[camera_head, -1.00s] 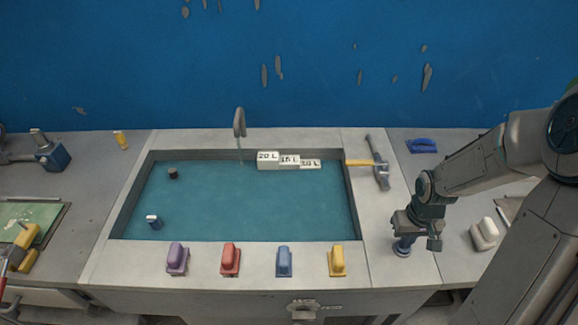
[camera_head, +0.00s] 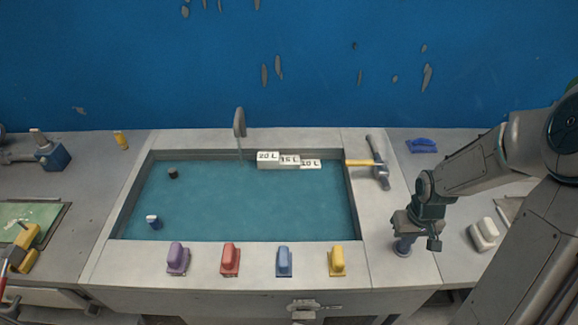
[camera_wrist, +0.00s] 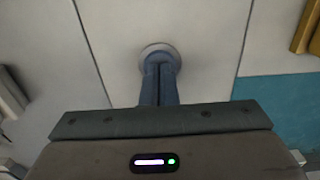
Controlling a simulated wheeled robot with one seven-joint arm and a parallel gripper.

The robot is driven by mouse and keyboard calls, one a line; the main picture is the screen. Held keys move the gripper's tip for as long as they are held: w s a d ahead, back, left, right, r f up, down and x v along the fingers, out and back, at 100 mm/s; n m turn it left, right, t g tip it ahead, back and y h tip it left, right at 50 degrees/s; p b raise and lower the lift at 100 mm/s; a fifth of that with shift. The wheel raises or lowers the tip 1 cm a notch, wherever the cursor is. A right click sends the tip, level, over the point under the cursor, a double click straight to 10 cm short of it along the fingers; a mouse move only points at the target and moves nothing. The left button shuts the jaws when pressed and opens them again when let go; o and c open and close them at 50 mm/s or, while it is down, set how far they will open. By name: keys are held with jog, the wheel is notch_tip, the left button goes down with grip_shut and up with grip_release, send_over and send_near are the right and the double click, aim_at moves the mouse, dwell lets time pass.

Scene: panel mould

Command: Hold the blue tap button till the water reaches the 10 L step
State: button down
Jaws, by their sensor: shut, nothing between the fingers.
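My gripper (camera_head: 404,247) is shut and empty, pointing down at the right of the basin. Its fingertips are on a round blue-grey button (camera_head: 402,253), mostly hidden under them; its pale rim (camera_wrist: 160,50) shows around the fingers in the wrist view. I cannot tell how far it is pressed. The tap (camera_head: 239,122) stands behind the basin, with a thin stream below its spout. Blue-green water (camera_head: 250,205) covers the basin floor and lies against the lower part of the white steps. The 10 L step (camera_head: 311,163) is lowest, beside the 15 L (camera_head: 290,160) and 20 L (camera_head: 268,156) steps.
Purple (camera_head: 177,258), red (camera_head: 230,259), blue (camera_head: 284,261) and yellow (camera_head: 337,260) blocks line the front rim. A hammer (camera_head: 379,165) lies right of the basin. A white block (camera_head: 484,234) is right of my gripper. Small items sit in the water.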

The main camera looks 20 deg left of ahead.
notch_tip(320, 180, up, 7)
jog(key=p, duration=0.6)
dwell(0.3)
dwell(0.4)
jog(key=s+r+m+t, duration=0.1)
jog(key=s+r+t, duration=0.1)
jog(key=s+r, duration=0.5)
jog(key=s+r+m+t, duration=0.1)
jog(key=s+r+m, duration=0.1)
jog(key=s+r, duration=0.5)
notch_tip(320, 180, up, 7)
jog(key=shift+s+f+m+t+b, duration=0.2)
jog(key=shift+m+t+b, duration=0.1)
jog(key=shift+t+b, duration=0.1)
jog(key=shift+w, duration=0.2)
